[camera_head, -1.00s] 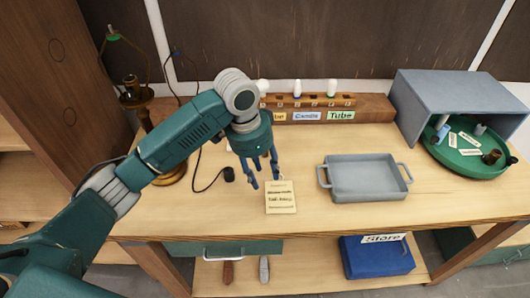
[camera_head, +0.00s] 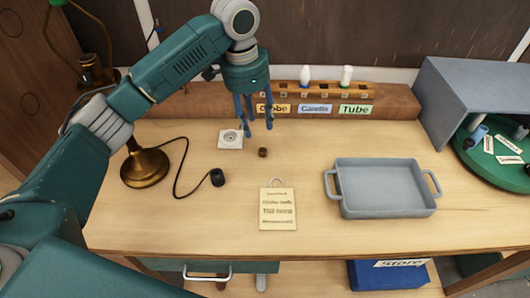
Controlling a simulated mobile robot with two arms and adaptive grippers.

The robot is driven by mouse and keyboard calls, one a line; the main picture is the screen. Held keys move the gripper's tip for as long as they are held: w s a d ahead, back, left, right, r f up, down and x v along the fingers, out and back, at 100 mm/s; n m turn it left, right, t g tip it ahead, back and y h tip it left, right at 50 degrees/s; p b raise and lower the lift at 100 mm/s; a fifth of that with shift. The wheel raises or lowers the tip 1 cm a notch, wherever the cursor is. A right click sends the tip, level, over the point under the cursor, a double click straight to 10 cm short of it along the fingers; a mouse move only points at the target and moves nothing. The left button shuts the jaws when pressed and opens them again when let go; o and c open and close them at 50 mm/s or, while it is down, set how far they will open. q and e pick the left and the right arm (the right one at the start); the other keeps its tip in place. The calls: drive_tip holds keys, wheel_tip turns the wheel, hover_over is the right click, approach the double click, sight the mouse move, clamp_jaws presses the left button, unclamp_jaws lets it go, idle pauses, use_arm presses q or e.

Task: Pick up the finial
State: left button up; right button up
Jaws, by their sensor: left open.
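The lamp (camera_head: 146,166) stands at the left of the bench with a brass base, partly hidden behind my left arm. A small green knob (camera_head: 57,2), which may be the finial, tops its wire loop at the upper left edge of the picture. A small dark brown round piece (camera_head: 263,152) lies on the bench; I cannot tell whether it is the finial. My left gripper (camera_head: 256,126) is open and empty, pointing down above the back of the bench. In the picture it is just above the brown piece and a white square plate (camera_head: 230,139). My right gripper is not in view.
A note card (camera_head: 277,209) lies at the front middle. A grey tray (camera_head: 385,187) with handles is right of it. A dark plug (camera_head: 217,177) ends a black cord. A labelled bulb rack (camera_head: 390,106) runs along the back. A green round tray (camera_head: 480,165) sits under a grey cover.

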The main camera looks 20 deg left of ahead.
sight(262, 150)
use_arm(q)
drive_tip(key=f, duration=0.2)
drive_tip(key=w+f, duration=0.1)
drive_tip(key=f, duration=0.3)
drive_tip(key=shift+w+d, duration=0.25)
drive_tip(key=shift+f, duration=0.3)
drive_tip(key=f, duration=0.1)
drive_tip(key=f+p, duration=0.1)
drive_tip(key=f, duration=0.1)
drive_tip(key=f+p, duration=0.1)
drive_tip(key=f, duration=0.1)
drive_tip(key=shift+w+d, duration=0.25)
drive_tip(key=shift+d, duration=0.05)
drive_tip(key=shift+f, duration=0.25)
drive_tip(key=c, duration=1)
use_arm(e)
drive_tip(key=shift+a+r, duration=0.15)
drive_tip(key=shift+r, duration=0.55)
